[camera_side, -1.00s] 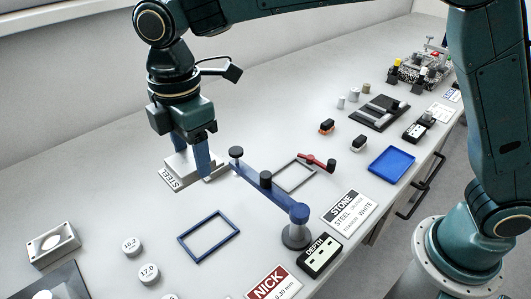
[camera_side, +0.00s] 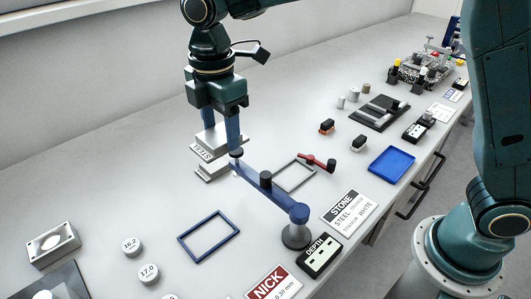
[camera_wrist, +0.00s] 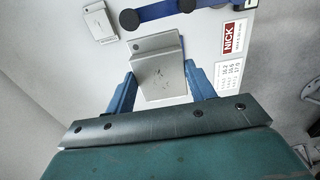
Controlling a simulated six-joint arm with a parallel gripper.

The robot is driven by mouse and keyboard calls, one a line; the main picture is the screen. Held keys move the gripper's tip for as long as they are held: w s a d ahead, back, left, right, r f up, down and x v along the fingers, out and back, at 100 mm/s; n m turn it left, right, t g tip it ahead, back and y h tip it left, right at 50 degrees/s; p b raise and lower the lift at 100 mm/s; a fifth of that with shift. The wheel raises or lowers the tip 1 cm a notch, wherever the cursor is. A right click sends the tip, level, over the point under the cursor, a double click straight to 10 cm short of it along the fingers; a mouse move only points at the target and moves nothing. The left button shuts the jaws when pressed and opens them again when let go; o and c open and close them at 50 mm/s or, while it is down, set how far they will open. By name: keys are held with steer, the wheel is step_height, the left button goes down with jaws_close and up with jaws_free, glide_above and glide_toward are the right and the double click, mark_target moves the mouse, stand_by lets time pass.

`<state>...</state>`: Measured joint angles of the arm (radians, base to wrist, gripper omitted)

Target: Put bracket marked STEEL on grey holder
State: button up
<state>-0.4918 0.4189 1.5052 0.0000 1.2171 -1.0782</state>
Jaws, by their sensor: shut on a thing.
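The bracket marked STEEL (camera_side: 207,144) is a light grey metal piece with its label facing the side camera. My gripper (camera_side: 222,147) is shut on it and holds it above the table. In the wrist view the same bracket (camera_wrist: 160,76) sits between the two blue fingers, its label out of sight. A grey rectangular frame (camera_side: 306,181), which looks like the grey holder, lies flat and empty on the table to the right of my gripper, beyond the blue bar.
A second light bracket (camera_side: 213,171) is on the table below my gripper; it also shows in the wrist view (camera_wrist: 97,22). A blue bar with dark knobs (camera_side: 268,186) stands between my gripper and the grey frame. A blue frame (camera_side: 192,253) and blue tray (camera_side: 391,162) are empty.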

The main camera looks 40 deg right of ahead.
steer(key=d, duration=1.1)
glide_above(293, 175)
steer(key=shift+w+d, duration=0.1)
steer(key=shift+d, duration=0.05)
step_height(293, 175, down, 20)
stand_by(0.6)
steer(key=shift+f, duration=0.1)
steer(key=o, duration=1.3)
